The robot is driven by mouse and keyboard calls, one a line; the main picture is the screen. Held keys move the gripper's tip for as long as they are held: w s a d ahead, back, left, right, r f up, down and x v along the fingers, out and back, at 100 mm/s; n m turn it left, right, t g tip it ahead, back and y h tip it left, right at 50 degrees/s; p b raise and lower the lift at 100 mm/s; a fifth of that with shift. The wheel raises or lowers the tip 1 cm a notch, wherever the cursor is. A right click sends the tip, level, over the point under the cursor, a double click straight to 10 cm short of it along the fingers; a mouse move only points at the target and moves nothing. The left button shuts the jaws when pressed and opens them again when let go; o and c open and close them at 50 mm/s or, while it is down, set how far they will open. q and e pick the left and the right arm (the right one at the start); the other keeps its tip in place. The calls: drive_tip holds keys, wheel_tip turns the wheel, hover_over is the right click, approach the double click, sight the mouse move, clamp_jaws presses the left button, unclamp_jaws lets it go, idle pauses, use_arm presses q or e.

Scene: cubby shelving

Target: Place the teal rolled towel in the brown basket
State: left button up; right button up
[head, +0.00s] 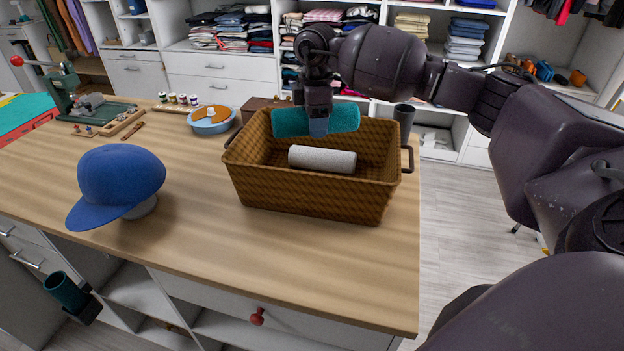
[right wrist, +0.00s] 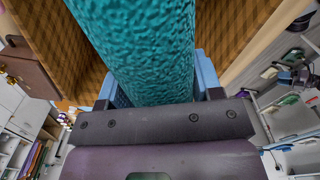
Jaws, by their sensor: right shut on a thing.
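The teal rolled towel (head: 345,119) is held level by my right gripper (head: 319,126), above the back part of the brown basket (head: 308,192). The gripper is shut across the towel's middle. In the right wrist view the teal towel (right wrist: 140,45) runs up from between the blue fingers, with the brown basket's woven wall (right wrist: 40,30) beside it. The basket stands on the wooden table near its right edge. A grey-white roll (head: 322,159) lies inside it. Whether the towel touches the basket's back rim cannot be told. My left gripper does not show.
A blue cap (head: 115,182) sits on a stand at the table's left. A round blue dish (head: 212,121) and a brown box (head: 262,106) are behind the basket. A dark cup (head: 404,115) stands at the back right. The table's front middle is clear.

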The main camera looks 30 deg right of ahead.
wheel_tip(320, 180, down, 18)
drive_tip(key=shift+r+b, duration=0.1)
drive_tip(key=shift+b, duration=0.6)
drive_tip(key=o, duration=1)
drive_tip(key=shift+o, duration=0.2)
wheel_tip(320, 180, up, 12)
drive_tip(key=p, duration=0.1)
